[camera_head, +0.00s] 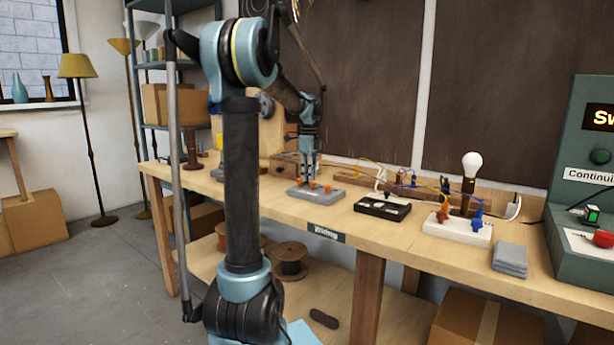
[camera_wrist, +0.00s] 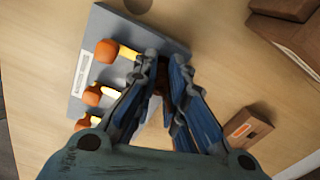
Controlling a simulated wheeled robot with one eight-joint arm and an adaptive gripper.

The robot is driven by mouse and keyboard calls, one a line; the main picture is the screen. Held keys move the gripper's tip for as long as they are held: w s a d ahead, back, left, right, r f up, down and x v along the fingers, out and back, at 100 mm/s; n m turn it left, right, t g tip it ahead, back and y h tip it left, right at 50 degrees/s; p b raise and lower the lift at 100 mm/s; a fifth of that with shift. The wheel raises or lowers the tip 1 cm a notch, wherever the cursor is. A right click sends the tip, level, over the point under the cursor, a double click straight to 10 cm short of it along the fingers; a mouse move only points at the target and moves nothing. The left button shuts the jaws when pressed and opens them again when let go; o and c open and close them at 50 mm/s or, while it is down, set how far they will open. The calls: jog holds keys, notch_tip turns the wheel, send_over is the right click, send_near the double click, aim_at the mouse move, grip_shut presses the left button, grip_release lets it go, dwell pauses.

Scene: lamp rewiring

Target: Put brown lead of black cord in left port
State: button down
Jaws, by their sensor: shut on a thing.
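My gripper (camera_head: 309,180) points down at the grey holder (camera_head: 312,202) on the workbench. In the wrist view its blue-grey fingers (camera_wrist: 166,72) are closed together beside the holder (camera_wrist: 125,28). A dark brownish bit shows between them, but most of what they hold is hidden and I cannot tell what it is. Several orange-ended pieces (camera_wrist: 106,50) with pale yellow shafts sit in the holder. A white terminal block (camera_head: 458,233) with an orange clamp (camera_head: 443,213) and a blue clamp (camera_head: 477,218) stands farther right. I cannot make out the black cord's brown lead or the left port.
A black tray (camera_head: 382,209) lies between the holder and the white block. Grey cloths (camera_head: 510,259) and a green test console (camera_head: 580,270) are at the right. A small brown block (camera_wrist: 246,130) lies beside my fingers.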

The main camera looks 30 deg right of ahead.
jog(key=shift+f, duration=0.25)
jog(key=c, duration=1.6)
grip_release()
jog(key=shift+o, duration=0.2)
jog(key=shift+r, duration=0.1)
